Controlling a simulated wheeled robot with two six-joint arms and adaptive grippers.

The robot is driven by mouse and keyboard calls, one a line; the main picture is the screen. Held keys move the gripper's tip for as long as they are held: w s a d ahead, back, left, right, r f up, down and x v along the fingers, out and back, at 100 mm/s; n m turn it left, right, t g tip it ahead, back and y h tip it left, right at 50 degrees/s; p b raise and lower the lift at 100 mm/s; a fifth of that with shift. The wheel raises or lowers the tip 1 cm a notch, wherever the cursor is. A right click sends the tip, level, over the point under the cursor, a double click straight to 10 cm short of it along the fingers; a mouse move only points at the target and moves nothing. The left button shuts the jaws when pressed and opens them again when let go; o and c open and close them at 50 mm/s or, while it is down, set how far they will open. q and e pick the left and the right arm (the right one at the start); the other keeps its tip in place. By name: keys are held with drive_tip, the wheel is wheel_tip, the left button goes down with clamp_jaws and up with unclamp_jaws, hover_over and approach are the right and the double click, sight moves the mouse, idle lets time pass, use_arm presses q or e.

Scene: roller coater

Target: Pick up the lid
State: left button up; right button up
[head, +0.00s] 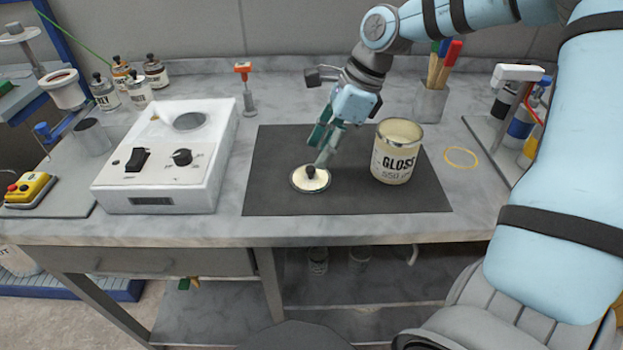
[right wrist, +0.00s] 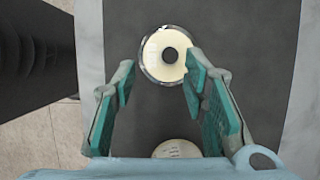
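The lid (head: 299,184) is a round cream disc with a metal rim and a black knob (head: 311,172). It lies flat on the dark mat, left of an open tin marked GLOSS (head: 391,160). My right gripper (head: 325,147) points down above the lid, toward its far right side. In the right wrist view the lid (right wrist: 152,62) shows whole, ahead of the fingertips and partly between their lines. The fingers (right wrist: 160,78) are spread wide with nothing between them. A cream round surface (right wrist: 178,148), likely the tin's top, shows between the finger bases. My left gripper is not in view.
The dark mat (head: 270,200) is clear left of the lid. A white device (head: 160,185) with a switch and dial stands further left. A brush holder (head: 430,103) stands behind the tin. A yellow ring (head: 461,149) marks the bench at right.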

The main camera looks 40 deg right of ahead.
sight(312, 168)
drive_tip(key=f, duration=0.1)
drive_tip(key=w+f, duration=0.1)
drive_tip(key=f, duration=0.1)
drive_tip(key=w+f, duration=0.1)
drive_tip(key=f, duration=0.1)
drive_tip(key=shift+w+a+b, duration=0.1)
drive_tip(key=shift+a+b, duration=0.1)
drive_tip(key=shift+b, duration=0.2)
drive_tip(key=shift+a+f, duration=0.1)
drive_tip(key=shift+f, duration=0.25)
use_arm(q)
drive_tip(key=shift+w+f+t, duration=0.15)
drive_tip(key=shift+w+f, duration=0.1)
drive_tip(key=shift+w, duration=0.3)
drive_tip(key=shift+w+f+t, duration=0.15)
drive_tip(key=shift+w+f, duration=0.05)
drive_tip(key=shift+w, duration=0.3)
use_arm(e)
drive_tip(key=shift+a, duration=0.1)
drive_tip(key=shift+r, duration=0.1)
drive_tip(key=shift+c, duration=0.7)
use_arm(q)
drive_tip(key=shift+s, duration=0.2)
use_arm(e)
drive_tip(key=c, duration=0.8)
